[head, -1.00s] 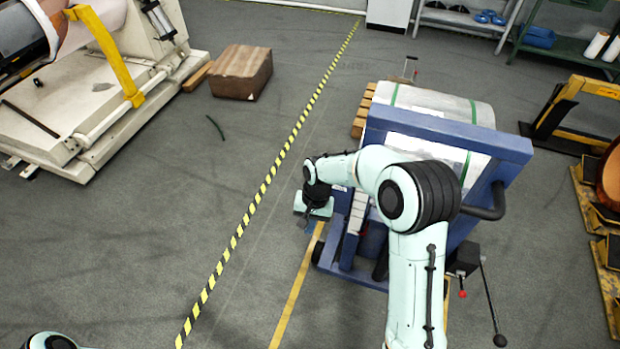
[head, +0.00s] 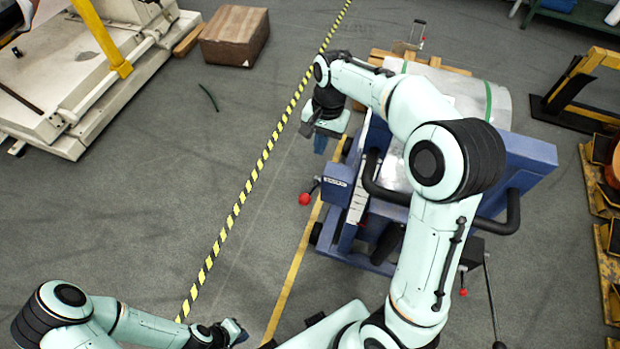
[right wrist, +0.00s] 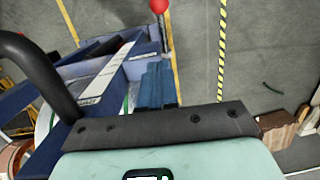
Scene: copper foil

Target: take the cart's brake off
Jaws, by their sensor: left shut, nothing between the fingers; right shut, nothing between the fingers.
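The blue cart (head: 530,152) carries a large foil-wrapped coil (head: 460,86) and has a dark curved push handle (head: 512,212). A lever with a red ball knob (head: 305,199) sticks out from the cart's left side; the knob also shows at the top of the right wrist view (right wrist: 158,6). A second, smaller red knob (head: 463,292) is low at the cart's near side. My right gripper (head: 321,144) is shut and empty, beyond and above the lever knob, apart from it. My left gripper (head: 238,332) is shut and empty, low over the floor, away from the cart.
A long lever (head: 490,300) stands by the cart's near right corner. A yellow-black striped line (head: 262,160) and a plain yellow line (head: 290,283) run along the floor. A brown box (head: 234,38) and white machine (head: 60,100) are at left. Floor between is clear.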

